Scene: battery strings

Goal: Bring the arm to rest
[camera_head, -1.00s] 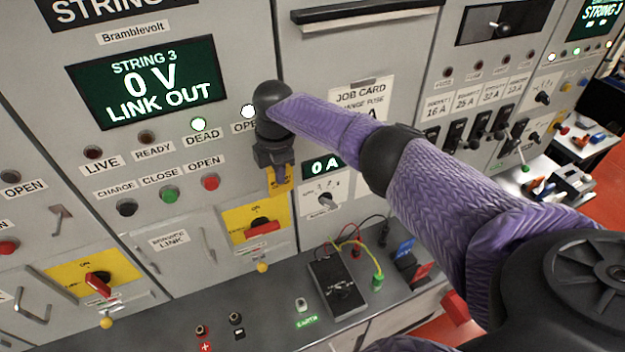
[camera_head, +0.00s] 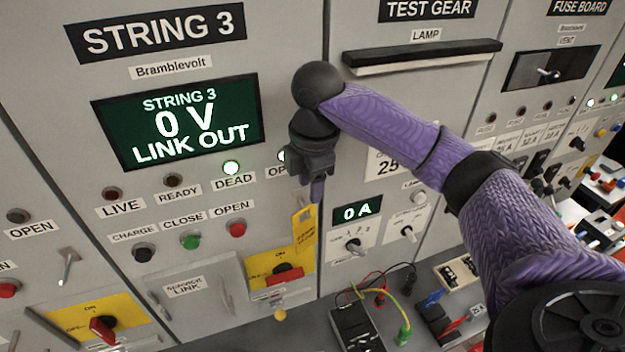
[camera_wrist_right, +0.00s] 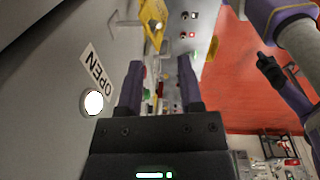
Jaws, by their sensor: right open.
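My right gripper (camera_head: 317,190) hangs fingers down in front of the String 3 panel (camera_head: 60,130), right of the DEAD lamp (camera_head: 231,168). In the right wrist view its two fingers (camera_wrist_right: 160,75) stand apart with nothing between them. A yellow tag (camera_head: 304,230) hangs on the panel just below the fingertips, above a red-handled rotary switch (camera_head: 285,275). The tag also shows beyond the fingers in the wrist view (camera_wrist_right: 153,20). A purple-sleeved arm with a dark end (camera_wrist_right: 270,70), seemingly my left one, shows at the right of the wrist view; its jaws are too small to read.
The display (camera_head: 180,120) reads STRING 3, 0 V, LINK OUT. Below the panels a grey bench (camera_head: 250,335) carries a black meter (camera_head: 355,325) with leads. A lamp ledge (camera_head: 420,57) juts out at the upper right. Red floor (camera_wrist_right: 240,90) lies open beside the panels.

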